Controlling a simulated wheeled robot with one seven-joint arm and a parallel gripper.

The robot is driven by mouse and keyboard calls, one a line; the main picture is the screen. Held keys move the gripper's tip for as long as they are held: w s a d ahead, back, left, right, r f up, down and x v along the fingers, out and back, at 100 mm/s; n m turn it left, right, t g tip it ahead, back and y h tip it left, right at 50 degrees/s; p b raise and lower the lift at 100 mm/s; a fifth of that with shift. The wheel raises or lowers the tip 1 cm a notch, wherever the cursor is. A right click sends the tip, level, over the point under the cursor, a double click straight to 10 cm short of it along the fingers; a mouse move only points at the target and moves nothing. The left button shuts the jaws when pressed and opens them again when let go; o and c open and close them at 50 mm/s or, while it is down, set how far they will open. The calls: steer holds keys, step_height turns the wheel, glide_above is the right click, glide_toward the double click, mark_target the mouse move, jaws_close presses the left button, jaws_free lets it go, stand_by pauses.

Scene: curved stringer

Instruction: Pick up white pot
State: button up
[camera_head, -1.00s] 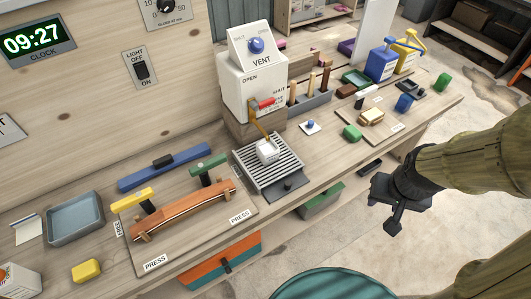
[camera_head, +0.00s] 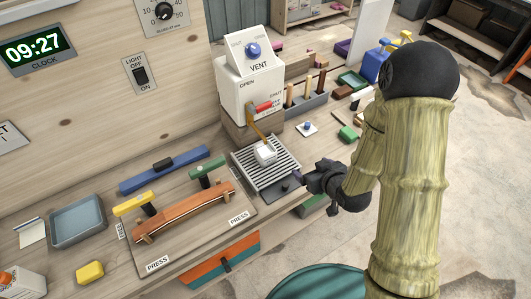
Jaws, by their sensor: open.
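The small white pot (camera_head: 265,153) stands on a grey slatted drip tray (camera_head: 256,171), below the orange spout of the white VENT machine. My gripper (camera_head: 311,180) is to the right of the tray, at the bench's front edge, pointing left toward the pot. It is apart from the pot and holds nothing visible. The fingers are dark and small, partly merged with the tray's dark front part.
The white VENT machine (camera_head: 249,90) with a red-handled lever stands just behind the pot. A curved wooden stringer (camera_head: 187,212) on a board lies to the left. A tool holder (camera_head: 306,103) and a small blue-knobbed plate (camera_head: 307,128) are behind the gripper, to the right.

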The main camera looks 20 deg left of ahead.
steer(key=a+y, duration=0.1)
steer(key=s+a+y, duration=0.1)
steer(key=a, duration=0.1)
steer(key=s+a+n+y, duration=0.1)
steer(key=a, duration=0.1)
steer(key=shift+s+a+f+t, duration=0.1)
steer(key=shift+f+t, duration=0.2)
steer(key=shift+f, duration=0.05)
steer(key=shift+f, duration=0.1)
steer(key=w+a+b, duration=0.1)
steer(key=b, duration=0.4)
steer(key=shift+f+y, duration=0.3)
steer(key=shift+f, duration=0.1)
steer(key=b, duration=0.3)
steer(key=shift+w+a+f+b, duration=0.15)
steer(key=shift+w+a+b, duration=0.1)
steer(key=shift+a+b, duration=0.1)
steer(key=x, duration=0.9)
steer(key=shift+w+a+p, duration=0.2)
steer(key=shift+w+p, duration=0.05)
steer(key=shift+p, duration=0.15)
steer(key=shift+a, duration=0.1)
